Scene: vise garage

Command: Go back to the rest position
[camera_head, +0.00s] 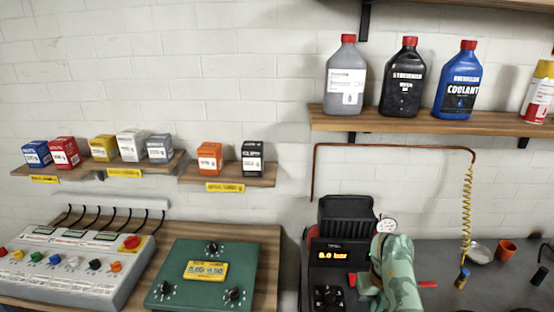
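Neither of my grippers shows in the head view, and no arm of mine can be made out with certainty. The task names no object. A pale green patterned object (399,272) with a red bar at its right stands at the lower middle right, cut off by the bottom edge. I cannot tell exactly what it is. Behind it, to its left, is a red and black unit (327,255) with a display reading 8.0 bar.
Small boxes stand on the left wall shelves (229,182); bottles and a spray can stand on the right shelf (440,124). Below lie a white control panel (70,262), a green panel (212,275), a hanging yellow coiled hose (466,215) and an orange cup (506,250).

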